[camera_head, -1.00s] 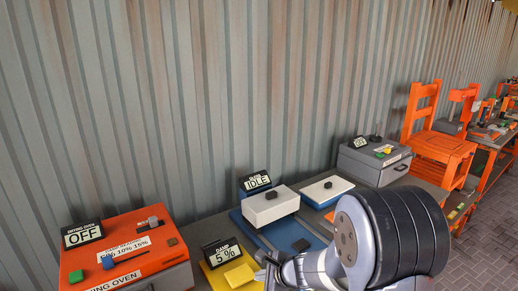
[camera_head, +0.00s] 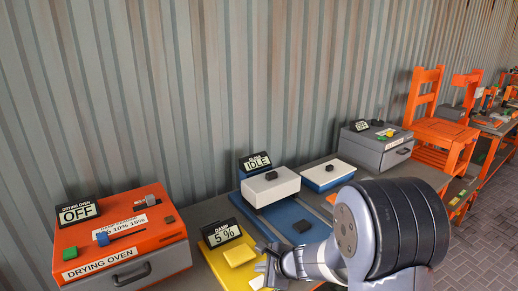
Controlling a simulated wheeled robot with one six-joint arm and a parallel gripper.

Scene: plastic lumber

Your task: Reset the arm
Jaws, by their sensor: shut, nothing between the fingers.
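My arm (camera_head: 395,232) reaches in from the lower right, with a thick black ribbed section. My gripper (camera_head: 264,268) is small and partly seen at its left end, beside the yellow scale-like device. It looks shut, with nothing seen in it. I cannot tell whether it touches the yellow device, as the two overlap in the picture.
An orange drying oven (camera_head: 125,238) reading OFF stands at left. A yellow device (camera_head: 222,262) reads 5 %. A blue-and-white machine (camera_head: 271,187) reads IDLE. A grey box (camera_head: 372,150) and orange chair (camera_head: 440,130) stand farther right. A corrugated wall (camera_head: 200,90) closes the back.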

